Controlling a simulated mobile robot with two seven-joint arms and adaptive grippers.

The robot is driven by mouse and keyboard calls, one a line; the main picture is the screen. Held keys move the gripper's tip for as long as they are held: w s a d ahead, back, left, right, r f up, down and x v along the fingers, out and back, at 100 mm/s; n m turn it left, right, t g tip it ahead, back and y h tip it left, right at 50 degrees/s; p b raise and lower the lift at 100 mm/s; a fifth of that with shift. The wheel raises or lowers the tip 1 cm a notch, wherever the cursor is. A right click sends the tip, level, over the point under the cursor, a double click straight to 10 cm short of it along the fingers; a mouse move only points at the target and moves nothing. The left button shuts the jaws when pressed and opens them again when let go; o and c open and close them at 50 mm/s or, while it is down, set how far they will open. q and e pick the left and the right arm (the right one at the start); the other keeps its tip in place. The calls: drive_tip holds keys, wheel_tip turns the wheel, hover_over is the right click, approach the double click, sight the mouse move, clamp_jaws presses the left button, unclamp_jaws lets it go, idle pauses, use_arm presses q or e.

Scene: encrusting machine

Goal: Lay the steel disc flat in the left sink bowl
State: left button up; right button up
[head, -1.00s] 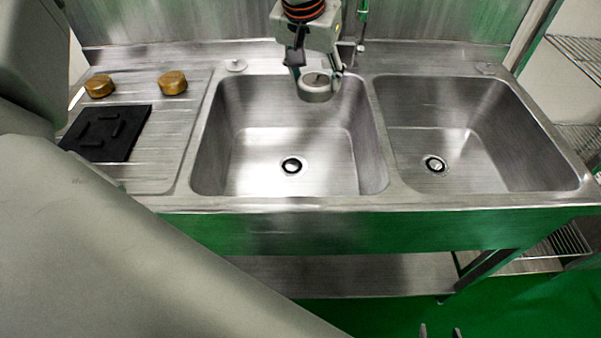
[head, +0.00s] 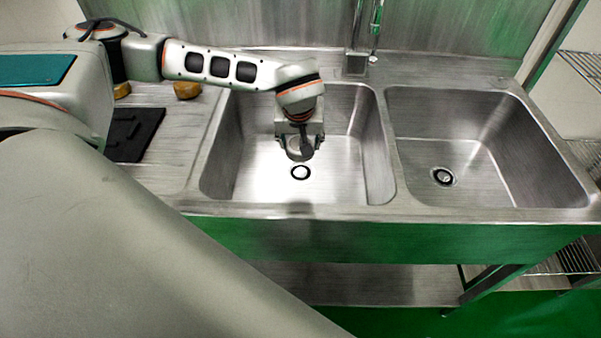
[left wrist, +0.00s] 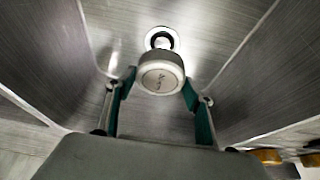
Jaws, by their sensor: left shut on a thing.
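My left gripper (head: 300,150) is over the left sink bowl (head: 380,165), pointing down behind its drain in the head view. It is shut on the steel disc (left wrist: 160,72), a thick round grey piece with small markings on its face. In the left wrist view the disc sits between the two green-padded fingers, and the bowl's drain (left wrist: 162,38) shows just beyond it. In the head view the wrist and fingers hide most of the disc. I cannot tell whether it touches the bowl floor. My right gripper is not in view.
The right sink bowl (head: 480,135) is empty. A faucet (head: 357,50) rises behind the bowls. The drainboard at left carries a black mat (head: 138,135) and two golden-brown round pieces, one here (head: 187,90). A divider (head: 392,150) separates the bowls.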

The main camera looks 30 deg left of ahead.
use_arm(q)
wheel_tip(320, 180, down, 8)
drive_tip(key=shift+r+b, duration=0.1)
drive_tip(key=shift+b, duration=0.35)
wheel_tip(320, 180, down, 3)
drive_tip(key=shift+f, duration=0.1)
drive_tip(key=shift+f+b, duration=0.3)
drive_tip(key=shift+f, duration=0.15)
drive_tip(key=shift+r, duration=0.1)
drive_tip(key=o, duration=1.5)
drive_tip(key=shift+f, duration=0.2)
drive_tip(key=shift+o, duration=0.2)
drive_tip(key=shift+r, duration=0.1)
